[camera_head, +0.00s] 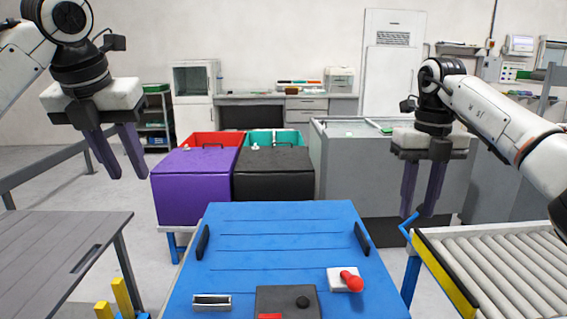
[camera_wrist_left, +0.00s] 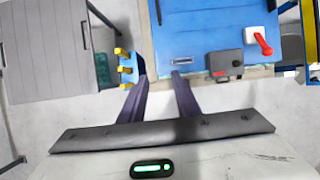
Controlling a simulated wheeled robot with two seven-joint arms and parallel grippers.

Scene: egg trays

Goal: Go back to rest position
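My left gripper (camera_head: 122,172) hangs high at the left in the head view, its purple fingers apart with nothing between them. The left wrist view also shows its two fingers (camera_wrist_left: 158,76) spread and empty, above the gap beside the blue table. My right gripper (camera_head: 415,212) hangs at the right, between the blue table and the roller conveyor. Its purple fingers point down with a narrow gap between them and hold nothing that I can see. No egg tray shows clearly in either view.
The blue table (camera_head: 280,222) carries a red-handled white block (camera_head: 338,276) and a black box (camera_head: 283,302). Purple (camera_head: 193,187) and black bins (camera_head: 273,175) stand behind it. A grey table (camera_head: 50,245) is at left, a roller conveyor (camera_head: 510,265) at right.

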